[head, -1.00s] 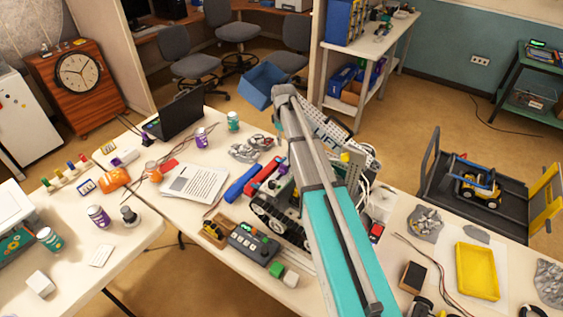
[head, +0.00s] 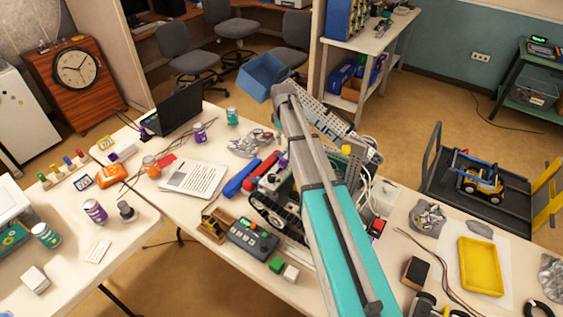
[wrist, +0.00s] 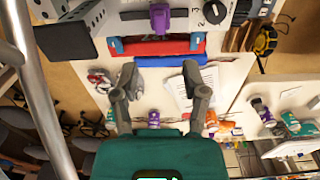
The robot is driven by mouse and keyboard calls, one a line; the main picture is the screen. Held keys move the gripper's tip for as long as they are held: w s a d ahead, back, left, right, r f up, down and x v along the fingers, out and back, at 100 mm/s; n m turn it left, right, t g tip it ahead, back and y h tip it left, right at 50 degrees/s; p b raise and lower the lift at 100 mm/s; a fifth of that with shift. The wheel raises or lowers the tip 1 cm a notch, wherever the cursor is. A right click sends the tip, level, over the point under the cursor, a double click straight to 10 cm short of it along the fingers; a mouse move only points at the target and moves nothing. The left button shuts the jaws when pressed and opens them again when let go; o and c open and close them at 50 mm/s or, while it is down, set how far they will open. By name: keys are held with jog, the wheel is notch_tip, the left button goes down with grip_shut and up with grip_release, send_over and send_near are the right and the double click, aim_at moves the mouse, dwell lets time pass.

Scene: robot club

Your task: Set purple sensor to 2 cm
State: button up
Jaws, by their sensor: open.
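In the wrist view, the purple sensor (wrist: 160,18) sits on a light grey part near the top edge, beside a black dial (wrist: 214,12) with numbers around it. A red bar (wrist: 158,48) lies just below it in the picture. My gripper (wrist: 160,72) is open and empty, its two fingers apart below the purple piece and not touching it. In the head view, a small purple patch (head: 283,160) shows beside the tracked robot (head: 268,208), partly behind my arm. My gripper is hidden there. I cannot read the sensor's distance setting.
A grey control box (head: 252,237) with buttons and green and white blocks stand in front of the tracked robot. A blue bar (head: 241,178) and a paper sheet (head: 193,179) lie to its left. A yellow tray (head: 480,266) is on the right. A laptop (head: 172,112) stands behind.

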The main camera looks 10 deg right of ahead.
aim_at(283, 158)
jog(key=shift+f+b, duration=5.05)
jog(key=shift+f, duration=0.3)
grip_shut()
